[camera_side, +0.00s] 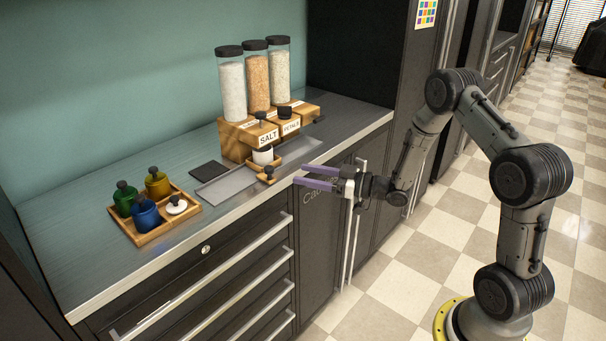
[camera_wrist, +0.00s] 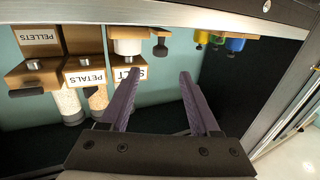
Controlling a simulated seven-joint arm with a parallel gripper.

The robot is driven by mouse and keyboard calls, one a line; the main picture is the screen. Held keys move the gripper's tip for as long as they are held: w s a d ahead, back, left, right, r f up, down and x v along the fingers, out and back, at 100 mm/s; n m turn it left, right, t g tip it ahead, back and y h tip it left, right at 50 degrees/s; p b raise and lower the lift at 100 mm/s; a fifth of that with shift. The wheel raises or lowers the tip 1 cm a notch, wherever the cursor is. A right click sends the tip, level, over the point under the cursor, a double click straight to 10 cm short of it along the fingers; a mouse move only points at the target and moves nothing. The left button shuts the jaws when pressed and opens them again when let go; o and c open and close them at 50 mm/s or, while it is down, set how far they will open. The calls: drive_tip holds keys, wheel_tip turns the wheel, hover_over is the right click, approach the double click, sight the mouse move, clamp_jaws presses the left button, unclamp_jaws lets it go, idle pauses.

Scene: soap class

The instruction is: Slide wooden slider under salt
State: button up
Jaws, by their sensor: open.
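The wooden slider (camera_side: 266,179) lies low in front of the block labelled SALT (camera_side: 268,138), with a dark knob at its near end. A white cup (camera_side: 262,157) stands behind the knob, below the SALT block; I cannot tell exactly how it rests on the slider. My gripper (camera_side: 299,175) is open and empty, its purple fingers apart, just right of the slider and clear of it. In the upside-down wrist view, the slider knob (camera_wrist: 160,50) shows beyond and between the fingertips (camera_wrist: 159,72). The left finger partly covers the SALT label (camera_wrist: 130,73).
The PETALS block (camera_side: 291,127) stands to the right of SALT, with tall clear containers (camera_side: 257,78) behind. A grey tray (camera_side: 228,186) lies under the stand. A wooden tray (camera_side: 163,231) with several jars sits at left. The counter's front edge is near my gripper.

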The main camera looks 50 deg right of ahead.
drive_tip(key=shift+v, duration=1.95)
drive_tip(key=shift+r, duration=0.1)
drive_tip(key=s+r, duration=0.2)
drive_tip(key=r, duration=0.1)
drive_tip(key=s+r, duration=0.1)
drive_tip(key=shift+a+r, duration=0.15)
drive_tip(key=shift+r, duration=0.25)
